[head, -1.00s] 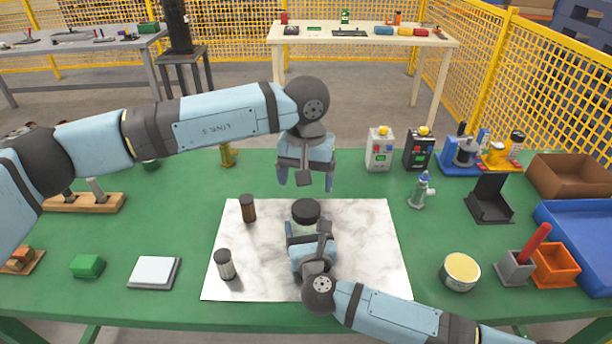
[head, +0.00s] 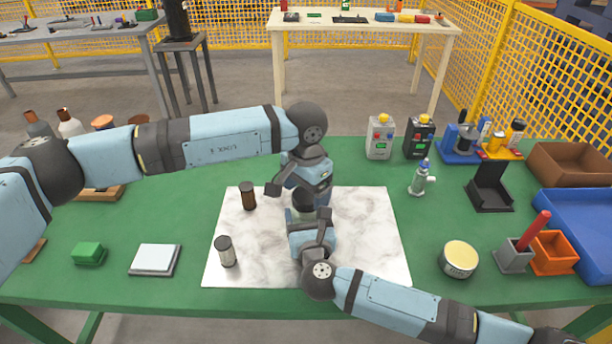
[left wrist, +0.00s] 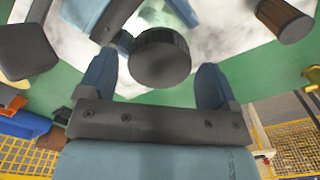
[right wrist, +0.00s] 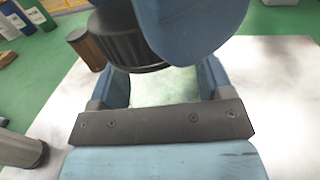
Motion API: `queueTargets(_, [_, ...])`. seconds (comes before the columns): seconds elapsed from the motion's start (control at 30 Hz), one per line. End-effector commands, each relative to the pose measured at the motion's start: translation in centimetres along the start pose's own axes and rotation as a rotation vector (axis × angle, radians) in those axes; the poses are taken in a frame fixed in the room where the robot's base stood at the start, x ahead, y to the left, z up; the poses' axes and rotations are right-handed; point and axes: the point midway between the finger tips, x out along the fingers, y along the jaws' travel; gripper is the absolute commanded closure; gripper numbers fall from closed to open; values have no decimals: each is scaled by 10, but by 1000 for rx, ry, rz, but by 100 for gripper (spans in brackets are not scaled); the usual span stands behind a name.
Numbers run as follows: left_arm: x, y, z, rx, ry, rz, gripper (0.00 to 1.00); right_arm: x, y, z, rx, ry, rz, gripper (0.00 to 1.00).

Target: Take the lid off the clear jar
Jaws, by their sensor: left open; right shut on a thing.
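The clear jar stands on the marble mat (head: 240,270). In the head view my grippers mostly hide it; its pale body (right wrist: 160,88) shows in the right wrist view. Its dark ribbed lid (left wrist: 160,57) is on top and also shows in the right wrist view (right wrist: 118,42). My left gripper (head: 304,202) has come down over the jar from behind. Its open fingers stand on either side of the lid in the left wrist view, with a gap visible at the right finger. My right gripper (head: 311,232) is shut on the jar body from the front, below the lid.
A brown dark-capped jar (head: 248,196) and a dark-lidded shaker (head: 226,251) stand on the mat left of the jar. A round tin (head: 460,258), a grey holder (head: 515,256) and an orange bin (head: 553,254) are at right. The mat's right part is clear.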

Motion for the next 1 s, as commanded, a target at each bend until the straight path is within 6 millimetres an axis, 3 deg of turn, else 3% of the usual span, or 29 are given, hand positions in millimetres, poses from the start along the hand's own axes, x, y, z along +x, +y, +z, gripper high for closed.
queueTargets(0.4, [9, 0, 0, 0, 0, -1, 18, 0, 0, 0, 0, 0, 0, 93])
queueTargets(0.6, [9, 0, 0, 0, 0, -1, 64, 0, 0, 0, 0, 0, 0, 93])
queueTargets(0.77, [9, 0, 0, -36, 0, -1, 65, 0, 0, 0, 0, 0, 0, 93])
queueTargets(0.87, [9, 0, 0, -164, 1, -1, 65, 0, 0, 0, 0, 0, 0, 93])
queueTargets(1.0, [8, 0, 0, -463, 1, -1, 65, 0, 0, 0, 0, 0, 0, 93])
